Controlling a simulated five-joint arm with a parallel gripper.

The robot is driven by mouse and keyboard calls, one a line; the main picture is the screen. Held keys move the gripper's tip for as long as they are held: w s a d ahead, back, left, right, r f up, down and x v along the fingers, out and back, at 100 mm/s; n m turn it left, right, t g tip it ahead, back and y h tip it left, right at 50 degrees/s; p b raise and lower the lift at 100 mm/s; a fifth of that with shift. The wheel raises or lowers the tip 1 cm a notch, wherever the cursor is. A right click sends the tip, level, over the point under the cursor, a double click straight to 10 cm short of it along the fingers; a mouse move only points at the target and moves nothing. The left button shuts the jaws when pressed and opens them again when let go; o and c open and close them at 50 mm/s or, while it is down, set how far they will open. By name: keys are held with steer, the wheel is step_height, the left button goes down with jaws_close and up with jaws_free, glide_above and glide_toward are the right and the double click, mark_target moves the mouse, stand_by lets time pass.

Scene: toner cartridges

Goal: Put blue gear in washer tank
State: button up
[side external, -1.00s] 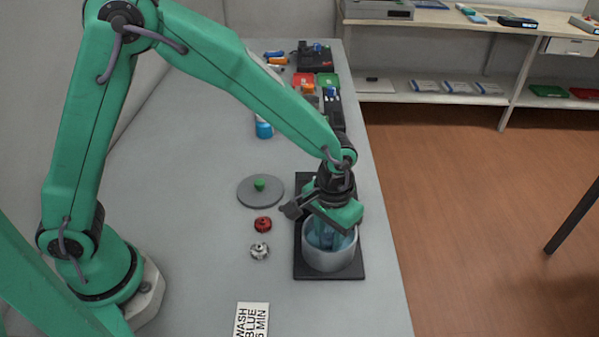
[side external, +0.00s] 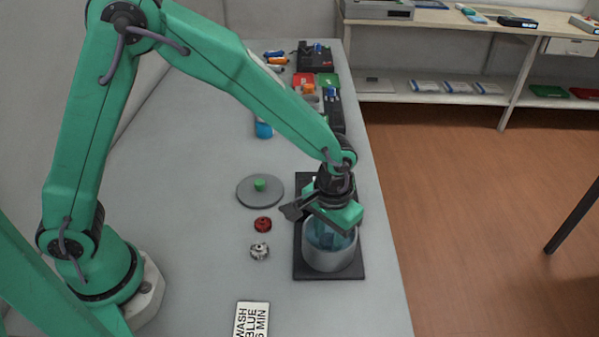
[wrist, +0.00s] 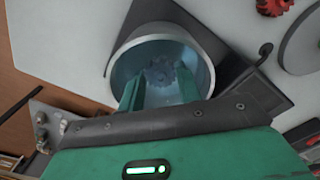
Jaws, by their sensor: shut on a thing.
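The washer tank is a round silver cup (side external: 331,262) with bluish water inside, standing on a dark base plate. It also shows in the wrist view (wrist: 112,75). My gripper (side external: 328,240) points down into the tank, its green fingers inside the rim. In the wrist view my gripper (wrist: 158,82) is shut on the blue gear (wrist: 160,73), which looks blue-grey and toothed between the fingertips, inside the tank. Whether the gear touches the tank floor I cannot tell. The gear is hidden in the side view.
A red gear (side external: 263,225) and a silver gear (side external: 260,251) lie left of the tank. A grey lid with a green knob (side external: 260,187) lies behind them. A card (side external: 252,320) reads "WASH BLUE" and minutes. Bins and tools stand at the back. The table's right edge is close to the tank.

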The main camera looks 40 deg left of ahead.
steer(key=o, duration=1)
steer(key=shift+o, duration=0.2)
steer(key=shift+r, duration=0.15)
steer(key=shift+r, duration=4.05)
steer(key=s+a+r+t, duration=0.3)
steer(key=s+a+r, duration=0.2)
steer(key=a+r, duration=0.6)
steer(key=s+a+r+t, duration=0.1)
steer(key=s+a+t, duration=0.1)
steer(key=s+a, duration=0.7)
steer(key=shift+s+a+r+t, duration=0.25)
steer(key=shift+s+a+t, duration=0.05)
steer(key=shift+s+a, duration=0.05)
